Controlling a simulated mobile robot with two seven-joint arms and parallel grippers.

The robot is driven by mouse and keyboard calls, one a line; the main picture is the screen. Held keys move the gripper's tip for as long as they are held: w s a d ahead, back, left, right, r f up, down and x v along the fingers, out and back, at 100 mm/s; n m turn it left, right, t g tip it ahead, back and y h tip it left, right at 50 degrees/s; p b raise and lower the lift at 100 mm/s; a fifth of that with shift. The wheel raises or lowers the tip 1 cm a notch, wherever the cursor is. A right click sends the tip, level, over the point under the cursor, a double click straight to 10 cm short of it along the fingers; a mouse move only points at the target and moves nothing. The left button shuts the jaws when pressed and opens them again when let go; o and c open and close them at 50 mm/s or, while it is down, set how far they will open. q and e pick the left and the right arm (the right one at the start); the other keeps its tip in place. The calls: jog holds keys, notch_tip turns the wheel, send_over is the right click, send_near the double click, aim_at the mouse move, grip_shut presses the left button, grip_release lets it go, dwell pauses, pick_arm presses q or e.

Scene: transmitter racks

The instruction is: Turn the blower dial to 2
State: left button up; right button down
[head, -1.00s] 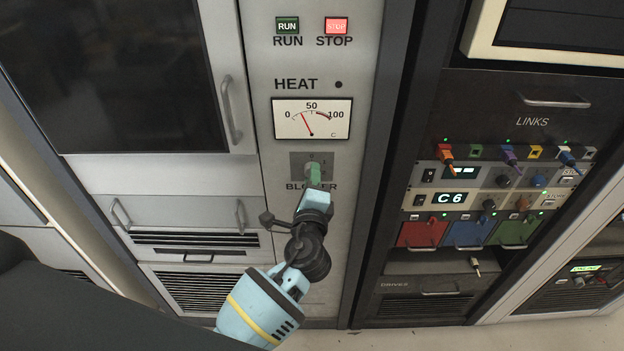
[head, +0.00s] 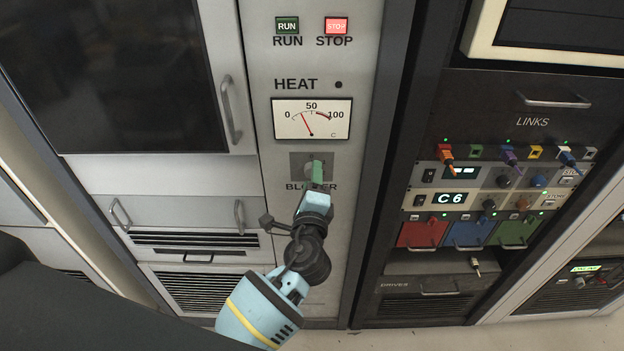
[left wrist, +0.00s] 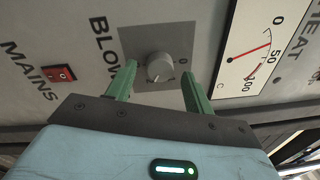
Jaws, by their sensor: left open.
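The blower dial is a round grey knob on a dark grey plate (head: 298,160) above the BLOWER label. In the head view my gripper covers most of it. In the left wrist view the dial (left wrist: 159,67) shows clearly, with a pale pointer line and a small mark by its right side. My left gripper (head: 317,170) reaches up to the plate from below. Its green fingers (left wrist: 157,80) are open, one on each side of the dial, with a gap to the knob on both sides. My right gripper is not in view.
Above are the HEAT meter (head: 311,119), the green RUN button (head: 287,25) and the red STOP button (head: 336,25). A red MAINS switch (left wrist: 60,73) shows in the left wrist view. The LINKS rack (head: 500,180) with plugs and switches stands to the right.

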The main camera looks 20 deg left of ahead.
pick_arm(q)
jog(key=v, duration=0.7)
jog(key=shift+b, duration=0.45)
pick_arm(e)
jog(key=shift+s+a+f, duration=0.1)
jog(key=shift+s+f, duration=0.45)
pick_arm(q)
jog(key=shift+s, duration=0.1)
jog(key=shift+f, duration=0.1)
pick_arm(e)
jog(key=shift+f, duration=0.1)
